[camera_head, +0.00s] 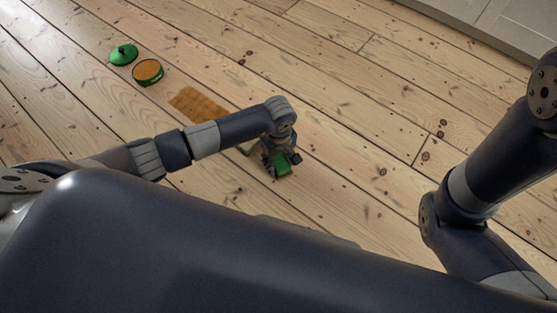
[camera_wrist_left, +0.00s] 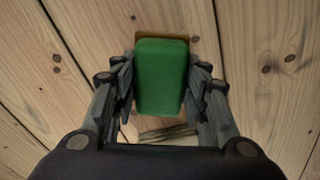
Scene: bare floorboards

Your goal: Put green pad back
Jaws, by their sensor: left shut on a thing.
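The green pad (camera_head: 283,169) is between the fingers of my left gripper (camera_head: 281,160), low over the floorboards at the picture's middle. In the left wrist view the pad (camera_wrist_left: 160,78) is a rounded green block with a brownish-yellow edge showing at its far end. The fingers of my left gripper (camera_wrist_left: 162,72) press on both its sides. I cannot tell whether the pad touches the floor. My right arm shows at the right of the head view, but its gripper is out of the picture.
An open round green tin (camera_head: 147,72) with orange contents stands at the upper left, beside a green lid (camera_head: 123,54). An orange-brown patch (camera_head: 198,103) marks the floor between tin and gripper. A pale cabinet (camera_head: 510,25) stands at the upper right. Bare floorboards lie between.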

